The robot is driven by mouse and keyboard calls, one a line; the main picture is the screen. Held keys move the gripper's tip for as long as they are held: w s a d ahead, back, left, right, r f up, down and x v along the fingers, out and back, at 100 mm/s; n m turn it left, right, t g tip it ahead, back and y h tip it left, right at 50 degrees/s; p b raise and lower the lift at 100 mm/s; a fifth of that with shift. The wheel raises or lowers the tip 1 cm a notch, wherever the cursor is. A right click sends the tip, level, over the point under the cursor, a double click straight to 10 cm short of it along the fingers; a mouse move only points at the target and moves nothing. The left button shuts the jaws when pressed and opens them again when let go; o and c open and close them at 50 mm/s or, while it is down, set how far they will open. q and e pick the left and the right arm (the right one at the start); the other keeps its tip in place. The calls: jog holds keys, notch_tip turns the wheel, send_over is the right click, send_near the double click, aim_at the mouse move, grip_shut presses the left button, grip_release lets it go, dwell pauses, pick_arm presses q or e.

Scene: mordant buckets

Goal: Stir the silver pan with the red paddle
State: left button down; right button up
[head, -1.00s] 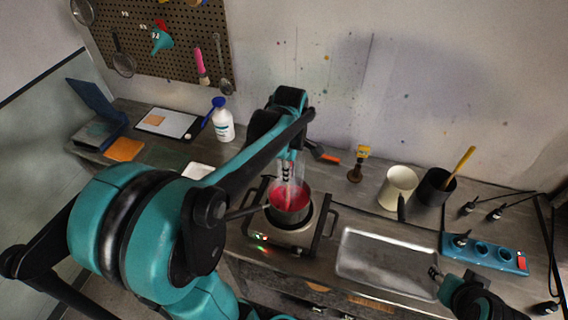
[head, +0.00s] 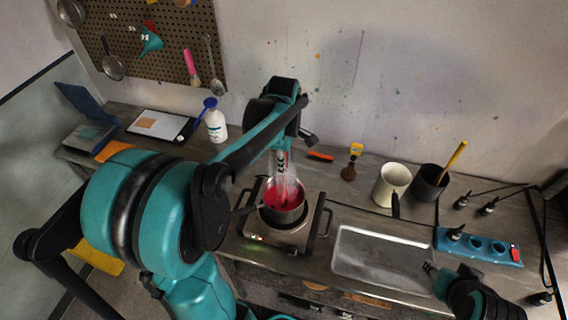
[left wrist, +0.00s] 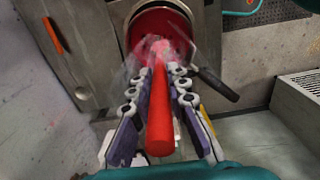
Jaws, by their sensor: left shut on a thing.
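The silver pan (head: 284,213) stands on a burner and holds red liquid. It also shows in the left wrist view (left wrist: 134,35), with its dark handle to the right. My left gripper (head: 282,165) is right above the pan. In the left wrist view its fingers (left wrist: 158,85) are shut on the red paddle (left wrist: 160,120). The paddle's far end reaches into the pan, where steam blurs it. My right gripper (head: 432,270) is at the lower right, by the metal tray; its jaws are too small to read.
The burner (head: 272,236) sits on the bench. To the right are an empty metal tray (head: 345,262), a white pot (head: 390,186), a dark pot (head: 428,184) with a yellow stick, and a blue holder (head: 500,250). A white bottle (head: 216,126) stands at the left.

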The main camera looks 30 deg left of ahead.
pick_arm(q)
jog(key=shift+r+p, duration=3.2)
jog(key=shift+r, duration=1.3)
jog(key=shift+r, duration=0.1)
notch_tip(320, 180, up, 11)
jog(key=p, duration=0.8)
jog(key=shift+s, duration=0.1)
